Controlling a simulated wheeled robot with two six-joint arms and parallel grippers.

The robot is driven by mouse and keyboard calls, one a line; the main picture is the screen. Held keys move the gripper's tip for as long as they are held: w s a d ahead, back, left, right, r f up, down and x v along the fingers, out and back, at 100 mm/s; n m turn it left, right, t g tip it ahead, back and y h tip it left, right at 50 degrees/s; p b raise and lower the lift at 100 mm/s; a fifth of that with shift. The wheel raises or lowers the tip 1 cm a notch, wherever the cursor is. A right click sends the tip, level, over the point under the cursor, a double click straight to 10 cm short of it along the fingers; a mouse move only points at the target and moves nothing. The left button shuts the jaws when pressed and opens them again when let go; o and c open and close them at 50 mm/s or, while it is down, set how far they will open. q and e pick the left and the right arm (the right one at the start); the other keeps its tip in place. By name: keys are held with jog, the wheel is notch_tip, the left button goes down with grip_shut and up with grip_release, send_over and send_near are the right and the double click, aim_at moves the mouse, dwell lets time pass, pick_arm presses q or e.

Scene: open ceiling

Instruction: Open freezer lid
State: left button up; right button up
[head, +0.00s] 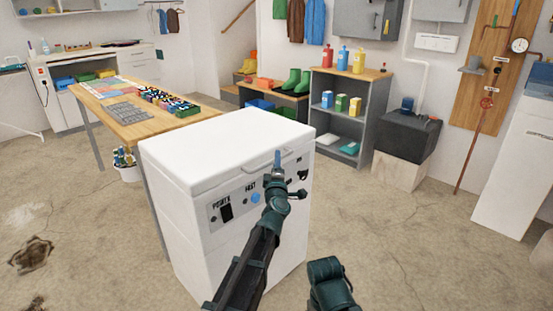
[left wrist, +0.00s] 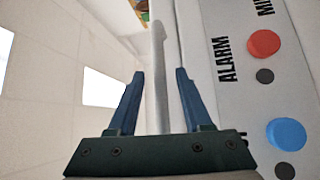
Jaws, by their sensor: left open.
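The white chest freezer (head: 235,235) stands in front of me, and its lid (head: 225,148) lies flat on the body, shut. A thin pale handle (head: 258,168) sits at the lid's front edge, above a panel (head: 232,205) with a black switch and coloured knobs. My left gripper (head: 277,160) is at the front edge, by the handle. In the left wrist view its jaws (left wrist: 160,76) are open, with the pale handle bar (left wrist: 160,100) running between the fingers. The fingers do not look closed on it.
A wooden table (head: 185,122) with small items stands behind and left of the freezer. A grey shelf (head: 349,110) with bottles and boxes stands behind right. The concrete floor (head: 400,235) to the right is clear.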

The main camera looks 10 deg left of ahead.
pick_arm(q)
jog(key=shift+w+a+r, duration=0.1)
jog(key=shift+w, duration=0.75)
grip_shut()
dwell(0.9)
